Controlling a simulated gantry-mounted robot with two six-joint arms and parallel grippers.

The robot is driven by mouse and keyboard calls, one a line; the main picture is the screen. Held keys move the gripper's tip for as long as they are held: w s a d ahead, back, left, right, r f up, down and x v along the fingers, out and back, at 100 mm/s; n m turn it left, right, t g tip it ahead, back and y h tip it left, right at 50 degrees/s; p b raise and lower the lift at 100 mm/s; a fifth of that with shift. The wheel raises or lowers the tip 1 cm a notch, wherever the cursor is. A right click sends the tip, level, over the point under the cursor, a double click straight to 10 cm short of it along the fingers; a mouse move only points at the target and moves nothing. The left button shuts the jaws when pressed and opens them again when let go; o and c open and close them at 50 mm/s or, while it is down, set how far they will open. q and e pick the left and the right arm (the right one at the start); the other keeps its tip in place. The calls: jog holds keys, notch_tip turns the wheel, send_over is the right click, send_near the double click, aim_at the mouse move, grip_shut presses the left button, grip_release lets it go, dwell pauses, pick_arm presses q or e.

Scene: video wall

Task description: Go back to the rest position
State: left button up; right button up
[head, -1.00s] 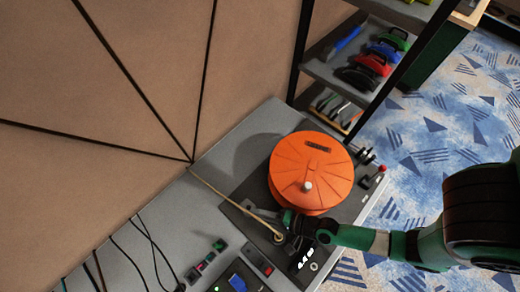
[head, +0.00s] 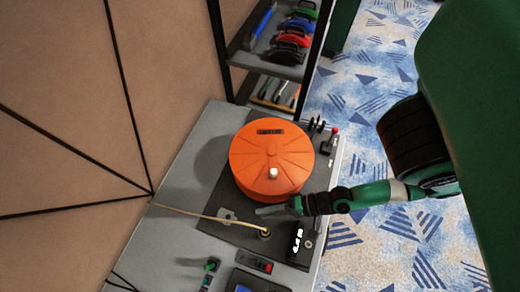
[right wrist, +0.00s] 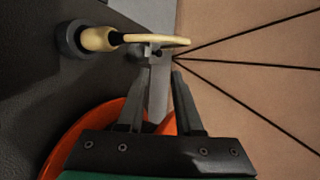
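My right gripper (head: 262,211) is in front of the orange round drum (head: 268,150), low over the dark panel; its reach comes from the right. In the right wrist view its two dark fingers (right wrist: 163,70) stand apart, with nothing visibly held between them. The orange drum's rim (right wrist: 75,150) shows behind the fingers. In the right wrist view, the cord end (right wrist: 98,39) sits in a dark round socket, beyond the fingertips. My left gripper is out of view.
A grey worktop (head: 150,245) carries the dark panel, switch boxes (head: 254,263) and a small red-tipped lever (head: 335,130). A shelf (head: 285,62) with coloured tools stands behind. The brown wall (head: 60,90) borders the worktop on the left. Patterned floor lies right.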

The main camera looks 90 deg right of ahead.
jog(key=shift+b+v, duration=0.55)
jog(key=shift+v, duration=0.3)
